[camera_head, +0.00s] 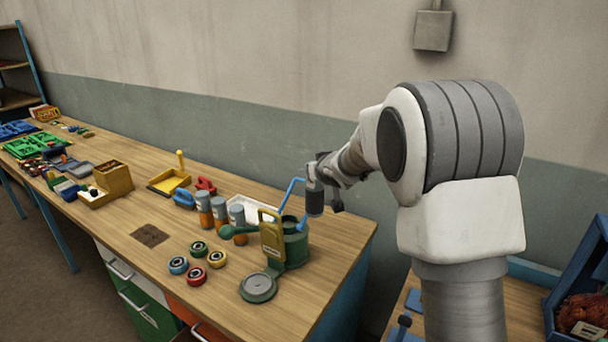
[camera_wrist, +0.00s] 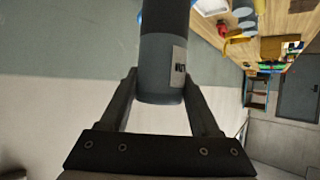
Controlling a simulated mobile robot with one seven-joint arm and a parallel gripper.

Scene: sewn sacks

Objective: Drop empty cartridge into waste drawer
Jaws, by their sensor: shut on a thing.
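My gripper (camera_head: 320,183) is shut on a dark grey cylindrical cartridge (camera_head: 314,203) and holds it up near the right end of the workbench, close to a green device. In the wrist view the cartridge (camera_wrist: 162,65) stands between the two fingers of my gripper (camera_wrist: 162,88), with a pale printed label on its side; its far end is cut off by the frame. Under the bench front are a green drawer (camera_head: 150,318) and an orange drawer (camera_head: 187,312), partly cut off at the bottom. I cannot tell which is the waste drawer.
The green device (camera_head: 295,246) with a yellow front stands on the bench (camera_head: 330,262) beneath my gripper. Several grey-and-orange canisters (camera_head: 204,210) and several coloured rings (camera_head: 198,249) stand to its left. A yellow tray (camera_head: 168,182) and tool bins (camera_head: 110,180) lie farther left.

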